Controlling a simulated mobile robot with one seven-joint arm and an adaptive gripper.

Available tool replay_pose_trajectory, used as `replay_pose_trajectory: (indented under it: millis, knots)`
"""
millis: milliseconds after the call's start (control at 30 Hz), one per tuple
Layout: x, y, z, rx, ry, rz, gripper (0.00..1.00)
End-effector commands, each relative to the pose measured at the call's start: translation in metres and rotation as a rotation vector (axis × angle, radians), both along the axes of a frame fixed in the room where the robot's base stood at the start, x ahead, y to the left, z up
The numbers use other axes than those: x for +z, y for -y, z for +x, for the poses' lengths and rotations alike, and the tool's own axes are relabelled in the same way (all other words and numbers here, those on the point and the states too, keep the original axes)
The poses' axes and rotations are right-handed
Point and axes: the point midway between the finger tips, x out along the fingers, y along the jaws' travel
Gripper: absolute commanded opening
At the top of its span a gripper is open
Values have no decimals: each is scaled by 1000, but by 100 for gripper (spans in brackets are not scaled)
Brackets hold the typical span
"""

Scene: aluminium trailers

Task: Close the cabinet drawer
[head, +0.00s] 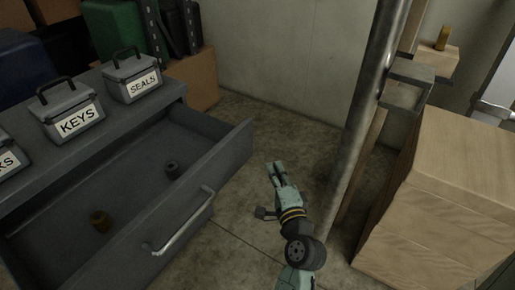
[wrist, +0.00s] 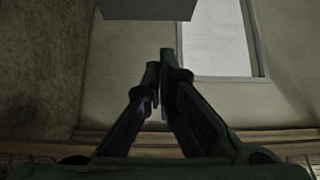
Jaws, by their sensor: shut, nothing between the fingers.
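The grey cabinet drawer (head: 184,224) is pulled far out in the head view, with a silver bar handle (head: 183,224) on its front. The drawer cannot be clearly made out there.
Labelled boxes, KEYS (head: 72,112) and SEALS (head: 132,76), stand on the cabinet top (head: 100,132). A metal post (head: 363,110) and a wooden crate (head: 440,200) are to the right of my arm. Bare floor (head: 245,240) lies between the drawer and my arm.

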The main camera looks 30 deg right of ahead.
Motion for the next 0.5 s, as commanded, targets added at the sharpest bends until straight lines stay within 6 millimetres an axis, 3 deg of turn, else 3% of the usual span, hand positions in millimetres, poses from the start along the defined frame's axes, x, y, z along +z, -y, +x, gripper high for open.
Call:
replay_pose_trajectory:
  millis: [67,167,500]
  knots:
    - [-9,7,-8,-15,-8,24,0]
    - [-8,11,-3,-17,-8,30,0]
    - [-5,27,62,-15,-6,27,0]
